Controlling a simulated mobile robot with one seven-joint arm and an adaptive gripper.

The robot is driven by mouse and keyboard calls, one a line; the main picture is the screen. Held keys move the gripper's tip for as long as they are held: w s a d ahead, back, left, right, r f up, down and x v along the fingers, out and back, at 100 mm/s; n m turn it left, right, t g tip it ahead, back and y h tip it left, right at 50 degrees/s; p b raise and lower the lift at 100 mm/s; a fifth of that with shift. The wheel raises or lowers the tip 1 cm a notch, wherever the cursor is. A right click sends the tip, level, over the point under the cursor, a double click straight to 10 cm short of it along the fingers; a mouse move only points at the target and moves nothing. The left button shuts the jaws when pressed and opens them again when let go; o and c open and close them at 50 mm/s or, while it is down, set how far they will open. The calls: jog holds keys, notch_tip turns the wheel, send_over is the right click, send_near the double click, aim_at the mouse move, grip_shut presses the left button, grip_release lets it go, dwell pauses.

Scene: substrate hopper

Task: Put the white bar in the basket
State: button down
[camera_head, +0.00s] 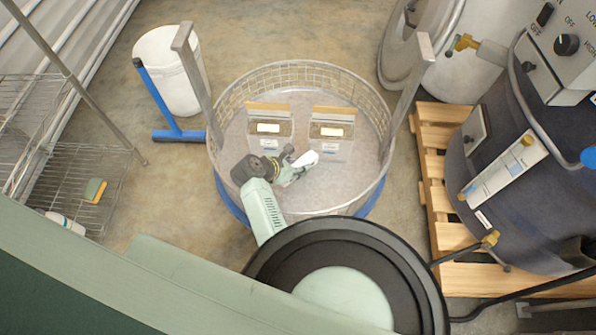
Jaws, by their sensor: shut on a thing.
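A small white bar (307,158) is held between the fingers of my gripper (295,167). My gripper is shut on it, and the fingers partly hide the bar. The basket (347,188) is a large round one with wire mesh walls and a grey floor. My gripper and the bar appear within its rim, left of centre. I cannot tell how high the bar is above the floor, or whether it touches it.
Upright metal posts flank the basket. A white bucket (168,70), a blue-footed squeegee (176,135) and a wire rack stand left; a dark vessel (520,190) on a wooden pallet (432,135) stands right.

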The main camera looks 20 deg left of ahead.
jog(key=shift+f, duration=2.4)
jog(key=shift+f, duration=0.1)
jog(key=shift+f, duration=0.15)
jog(key=c, duration=1.2)
grip_release()
jog(key=shift+r, duration=0.3)
jog(key=v, duration=1.2)
